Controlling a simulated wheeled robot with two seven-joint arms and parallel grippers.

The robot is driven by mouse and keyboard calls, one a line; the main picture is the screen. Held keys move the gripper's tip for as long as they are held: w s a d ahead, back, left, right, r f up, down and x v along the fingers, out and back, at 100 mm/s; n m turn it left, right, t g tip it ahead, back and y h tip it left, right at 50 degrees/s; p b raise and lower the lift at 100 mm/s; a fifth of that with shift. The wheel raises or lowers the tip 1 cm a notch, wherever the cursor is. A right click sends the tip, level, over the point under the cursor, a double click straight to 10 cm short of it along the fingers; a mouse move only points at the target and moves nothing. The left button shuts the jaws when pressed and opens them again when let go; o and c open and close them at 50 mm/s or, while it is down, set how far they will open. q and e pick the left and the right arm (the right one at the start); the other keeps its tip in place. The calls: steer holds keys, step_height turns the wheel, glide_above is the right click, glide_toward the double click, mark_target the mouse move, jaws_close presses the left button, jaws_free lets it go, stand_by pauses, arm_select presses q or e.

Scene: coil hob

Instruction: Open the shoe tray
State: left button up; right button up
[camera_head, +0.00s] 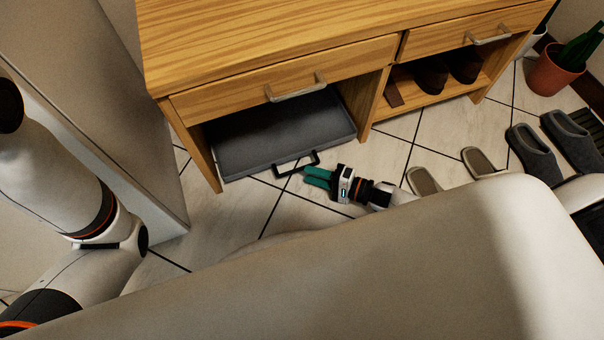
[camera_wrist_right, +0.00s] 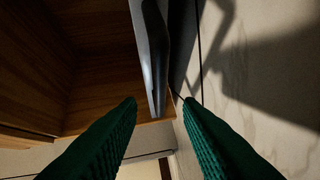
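The shoe tray (camera_head: 275,130) is a dark grey flat tray low in the left bay of the wooden cabinet, near the floor. Its black bar handle (camera_head: 297,163) sticks out at the front edge. My right gripper (camera_head: 306,176), with green fingers, is just in front of the handle, at its right end. In the right wrist view its two fingers (camera_wrist_right: 160,102) are apart, with nothing held. A dark, curved edge of the tray or its handle (camera_wrist_right: 155,65) shows ahead between the fingertips; I cannot tell which. My left arm shows at the left, but its gripper is out of view.
The wooden cabinet (camera_head: 290,30) has a drawer with a metal handle (camera_head: 296,88) above the tray. Shoes (camera_head: 430,76) stand in its right bay. Slippers (camera_head: 530,150) lie on the tiled floor at right, near a potted plant (camera_head: 553,72).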

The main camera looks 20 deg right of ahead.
steer(key=shift+b+x, duration=0.65)
steer(key=shift+x, duration=1.3)
jaws_close()
